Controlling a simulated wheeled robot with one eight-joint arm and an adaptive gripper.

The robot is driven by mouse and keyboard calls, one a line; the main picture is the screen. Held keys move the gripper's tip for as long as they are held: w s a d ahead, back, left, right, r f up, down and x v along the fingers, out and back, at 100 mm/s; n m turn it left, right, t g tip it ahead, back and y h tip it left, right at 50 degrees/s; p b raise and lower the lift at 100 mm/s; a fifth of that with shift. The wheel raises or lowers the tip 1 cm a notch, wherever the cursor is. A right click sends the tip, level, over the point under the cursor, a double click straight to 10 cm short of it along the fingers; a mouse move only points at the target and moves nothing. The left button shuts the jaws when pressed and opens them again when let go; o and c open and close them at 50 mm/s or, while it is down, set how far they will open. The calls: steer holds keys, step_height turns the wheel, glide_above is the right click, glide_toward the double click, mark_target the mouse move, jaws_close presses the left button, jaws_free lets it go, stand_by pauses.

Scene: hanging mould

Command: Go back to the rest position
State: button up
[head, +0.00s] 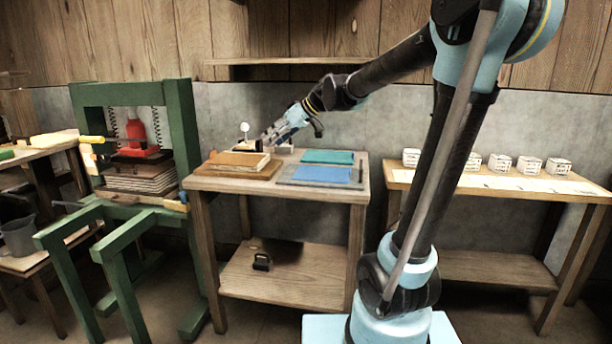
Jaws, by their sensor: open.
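My gripper (271,136) is at the end of my outstretched arm, over the back of the middle wooden table (280,188). It is open, though its fingertips are small and hard to make out. It hangs just right of a wooden mould (238,161) on a brown board (215,170). A small round white dial or knob (244,127) stands behind the mould. I cannot tell whether the fingers touch anything there.
Blue (322,174) and teal (328,157) sheets lie on the table's right half. A green press (180,130) stands left. White blocks (500,163) line the right table (570,185). A wall shelf (290,61) runs above. A small black object (262,261) sits on the lower shelf.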

steer(key=s+d+f+m+h, duration=0.4)
steer(key=s+d+f+m, duration=0.1)
steer(key=s+d+f, duration=0.7)
steer(key=s+d+f+m+g+h, duration=0.1)
steer(key=s+d+f+m+h, duration=0.4)
steer(key=s+d+f, duration=0.8)
steer(key=s+d+m, duration=0.1)
steer(key=s+d, duration=0.2)
steer(key=d, duration=0.1)
steer(key=shift+s+d, duration=0.15)
steer(key=shift+s, duration=0.25)
